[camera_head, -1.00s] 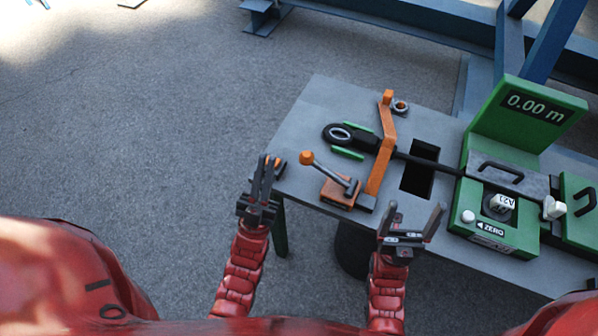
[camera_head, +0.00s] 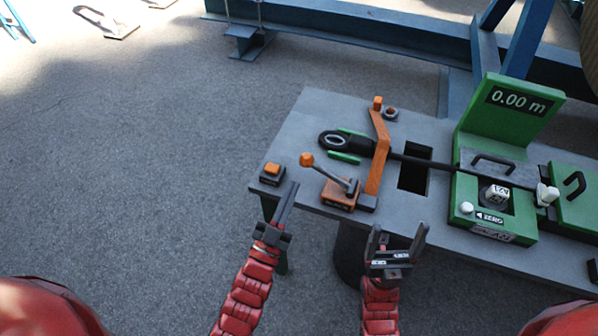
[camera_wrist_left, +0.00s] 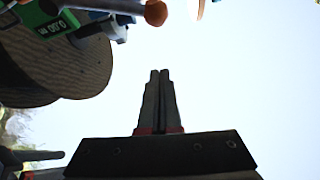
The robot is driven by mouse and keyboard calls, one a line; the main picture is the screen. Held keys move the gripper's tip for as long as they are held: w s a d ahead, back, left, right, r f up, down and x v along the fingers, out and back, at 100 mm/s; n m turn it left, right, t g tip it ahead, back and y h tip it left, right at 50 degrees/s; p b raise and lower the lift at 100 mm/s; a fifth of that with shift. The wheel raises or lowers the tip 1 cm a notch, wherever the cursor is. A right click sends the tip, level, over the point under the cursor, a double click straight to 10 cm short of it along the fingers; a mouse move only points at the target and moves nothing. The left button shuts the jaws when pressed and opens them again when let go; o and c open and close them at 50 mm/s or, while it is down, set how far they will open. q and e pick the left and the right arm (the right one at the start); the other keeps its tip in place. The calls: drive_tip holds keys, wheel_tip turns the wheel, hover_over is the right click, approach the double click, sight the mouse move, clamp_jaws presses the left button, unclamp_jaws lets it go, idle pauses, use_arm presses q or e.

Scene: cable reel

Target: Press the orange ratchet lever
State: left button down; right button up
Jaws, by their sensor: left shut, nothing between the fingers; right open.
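A grey lever with an orange ball knob (camera_head: 306,160) rises from an orange ratchet base (camera_head: 340,193) near the table's front left, tilted toward the left. My left gripper (camera_head: 291,186) is shut and empty at the table's front edge, below and left of the knob and apart from it. Its closed fingers also show in the left wrist view (camera_wrist_left: 159,72), where the orange ball (camera_wrist_left: 155,12) is at the top edge. My right gripper (camera_head: 398,229) is open and empty in front of the table edge, right of the ratchet base.
An orange push button (camera_head: 271,169) sits at the table's left corner, just beyond my left fingertips. An orange upright bar (camera_head: 378,150) stands behind the lever, by a black cable eye (camera_head: 333,141). A green meter (camera_head: 515,102) reads 0.00 m. A rectangular slot (camera_head: 415,167) opens in the table (camera_head: 310,110).

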use_arm(q)
drive_tip(key=r+p+x, duration=0.1)
drive_tip(key=p+x, duration=0.2)
drive_tip(key=x, duration=0.7)
drive_tip(key=shift+w+a+f+p, duration=0.1)
drive_tip(key=shift+a+f+p, duration=0.1)
drive_tip(key=shift+f, duration=1.05)
drive_tip(key=shift+w+a+f+p, duration=0.1)
drive_tip(key=shift+a+f+p, duration=0.1)
drive_tip(key=shift+f, duration=1.1)
drive_tip(key=f+n+y+b, duration=0.1)
drive_tip(key=f+n+b, duration=0.1)
drive_tip(key=a+f+n+t+y+b, duration=0.1)
drive_tip(key=f+n+y+b, duration=0.1)
drive_tip(key=n, duration=0.1)
drive_tip(key=a+f+n+y+b, duration=0.1)
drive_tip(key=f+n+b, duration=0.1)
drive_tip(key=shift+w+n+y+b, duration=0.3)
drive_tip(key=shift+b, duration=0.1)
